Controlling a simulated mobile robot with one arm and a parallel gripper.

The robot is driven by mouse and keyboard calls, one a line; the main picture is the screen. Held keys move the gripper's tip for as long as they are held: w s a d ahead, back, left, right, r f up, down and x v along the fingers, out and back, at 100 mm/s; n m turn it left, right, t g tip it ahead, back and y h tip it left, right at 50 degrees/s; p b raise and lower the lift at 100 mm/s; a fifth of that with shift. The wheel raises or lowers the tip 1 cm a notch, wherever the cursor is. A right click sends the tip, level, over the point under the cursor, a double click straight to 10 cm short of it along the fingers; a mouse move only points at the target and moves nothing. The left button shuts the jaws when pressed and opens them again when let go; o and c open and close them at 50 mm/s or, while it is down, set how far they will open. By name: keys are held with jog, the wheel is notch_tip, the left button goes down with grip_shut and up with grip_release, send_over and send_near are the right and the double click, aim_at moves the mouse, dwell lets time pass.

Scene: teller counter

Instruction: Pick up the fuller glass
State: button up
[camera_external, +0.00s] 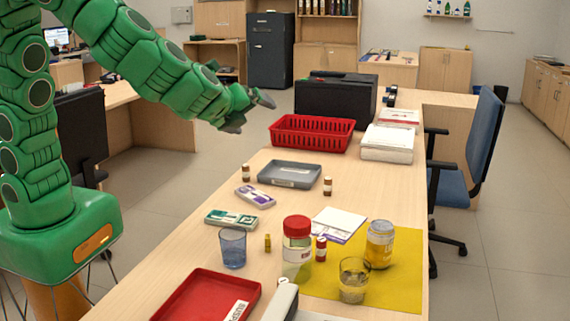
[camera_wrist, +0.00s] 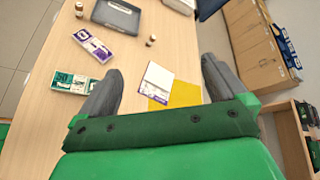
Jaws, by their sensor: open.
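A blue-tinted glass (camera_external: 233,248) stands upright on the counter, left of a red-lidded jar. A clear glass (camera_external: 353,280) stands on the yellow mat (camera_external: 395,290), front right, with pale yellowish contents low in it. I cannot tell how full the blue glass is. My gripper (camera_external: 250,110) is open and empty, high above the far left part of the counter and well away from both glasses. In the wrist view my gripper's fingers (camera_wrist: 162,70) are spread over the counter. Neither glass can be made out there.
A red tray (camera_external: 205,297) lies front left. A grey tray (camera_external: 290,174) and red basket (camera_external: 311,134) are farther back. Banknote bundles (camera_external: 231,218) lie left.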

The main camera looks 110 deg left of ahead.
jog(key=w+d+f+m+t, duration=0.3)
jog(key=w+m, duration=0.2)
jog(key=w, duration=0.3)
jog(key=w+d+f+m+t, duration=0.2)
jog(key=w+d+f+m, duration=0.15)
jog(key=w, duration=0.35)
jog(key=w+d+f+m+t+h, duration=0.35)
jog(key=w+d+f+m, duration=0.45)
jog(key=f, duration=0.3)
send_near(367, 269)
jog(key=w+a, duration=0.1)
jog(key=shift+g+h, duration=0.25)
jog(key=shift+h, duration=0.1)
jog(key=shift+x, duration=3.75)
jog(key=shift+s, duration=0.1)
jog(key=shift+c, duration=0.5)
jog(key=c, duration=1.2)
